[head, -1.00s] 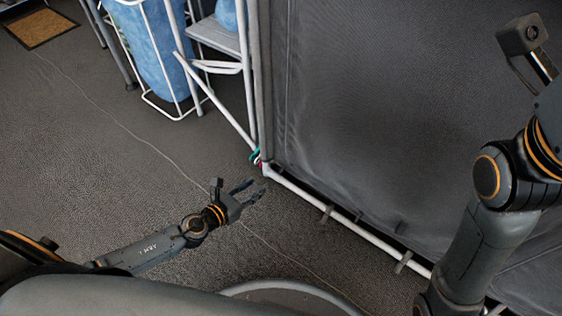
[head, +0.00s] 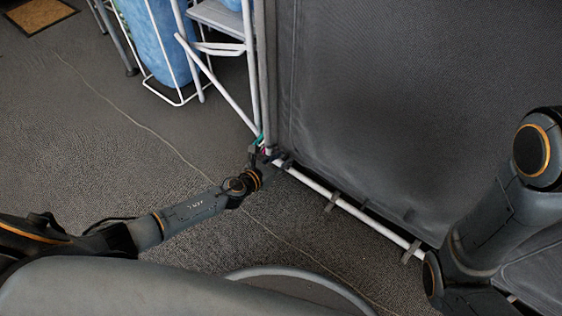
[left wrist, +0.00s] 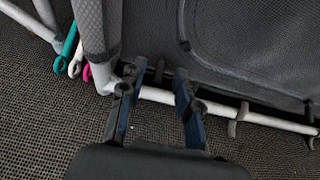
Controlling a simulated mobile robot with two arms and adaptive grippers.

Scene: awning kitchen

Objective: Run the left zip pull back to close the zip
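My left gripper (head: 272,161) is low at the bottom corner of a dark grey fabric panel. In the left wrist view its two fingers (left wrist: 157,85) are apart, with a white tube and the panel's lower edge showing between and beyond them. Just left of the fingers, thin loops in teal (left wrist: 68,48), white (left wrist: 76,61) and pink (left wrist: 87,72) hang by the corner post, apart from the fingers. I cannot tell whether one is the left zip pull. The teal piece also shows in the head view (head: 258,141). My right gripper is out of view.
The white bottom tube (head: 365,222) with several grey clips runs along the floor under the fabric panel (head: 390,100). A white-framed rack with blue cloth (head: 160,45) stands behind, left. A thin cord (head: 110,102) crosses the otherwise open carpet at left.

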